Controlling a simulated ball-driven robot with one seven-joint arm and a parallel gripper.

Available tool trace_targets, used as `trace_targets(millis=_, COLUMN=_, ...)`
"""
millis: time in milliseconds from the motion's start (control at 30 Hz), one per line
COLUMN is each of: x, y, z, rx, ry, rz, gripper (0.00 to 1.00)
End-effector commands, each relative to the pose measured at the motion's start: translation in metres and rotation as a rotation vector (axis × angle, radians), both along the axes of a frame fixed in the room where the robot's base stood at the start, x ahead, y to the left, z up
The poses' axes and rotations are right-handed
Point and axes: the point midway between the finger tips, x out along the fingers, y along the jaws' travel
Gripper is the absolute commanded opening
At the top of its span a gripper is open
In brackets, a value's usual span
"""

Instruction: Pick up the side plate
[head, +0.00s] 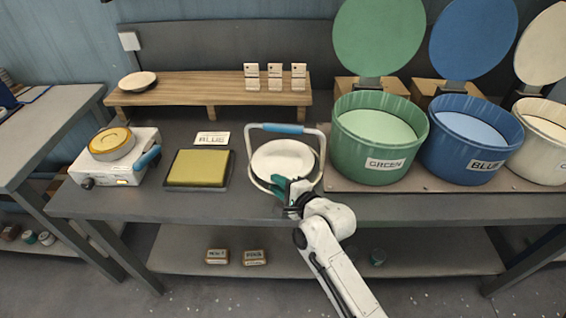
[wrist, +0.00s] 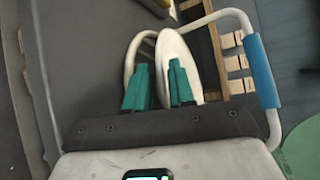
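A white round plate (head: 284,158) sits in a white wire carrier (head: 321,150) with a blue handle (head: 283,128), at the middle of the bench. In the wrist view the plate (wrist: 178,48) shows as a narrow tilted disc. My gripper (head: 287,187) is at the plate's lower front edge in the head view. In the wrist view my gripper (wrist: 158,75) has its two green fingers apart, with the plate's left edge showing in the gap and the right finger in front of its face. Whether a finger touches the plate cannot be told. A smaller white dish (head: 138,79) sits on the wooden shelf.
A green bin (head: 374,160), a blue bin (head: 468,163) and a cream bin (head: 540,155) stand open on the right. A yellow pad (head: 197,168) and a white scale-like device (head: 114,172) are on the left. White cards (head: 275,77) stand on the wooden shelf (head: 190,93).

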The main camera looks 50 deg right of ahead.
Motion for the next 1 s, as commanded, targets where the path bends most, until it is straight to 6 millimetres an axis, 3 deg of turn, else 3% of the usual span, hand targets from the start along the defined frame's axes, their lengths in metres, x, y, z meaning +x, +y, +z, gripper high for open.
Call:
trace_targets(millis=200, x=0.021, y=-0.005, z=-0.006, rx=-0.001, ry=0.0, rz=0.0, gripper=0.23)
trace_targets(millis=433, x=0.023, y=-0.005, z=-0.007, rx=-0.001, ry=0.0, rz=0.0, gripper=0.23)
trace_targets(millis=700, x=0.022, y=-0.005, z=-0.007, rx=-0.001, ry=0.0, rz=0.0, gripper=0.0)
trace_targets(millis=1000, x=0.022, y=-0.005, z=-0.007, rx=-0.001, ry=0.0, rz=0.0, gripper=0.0)
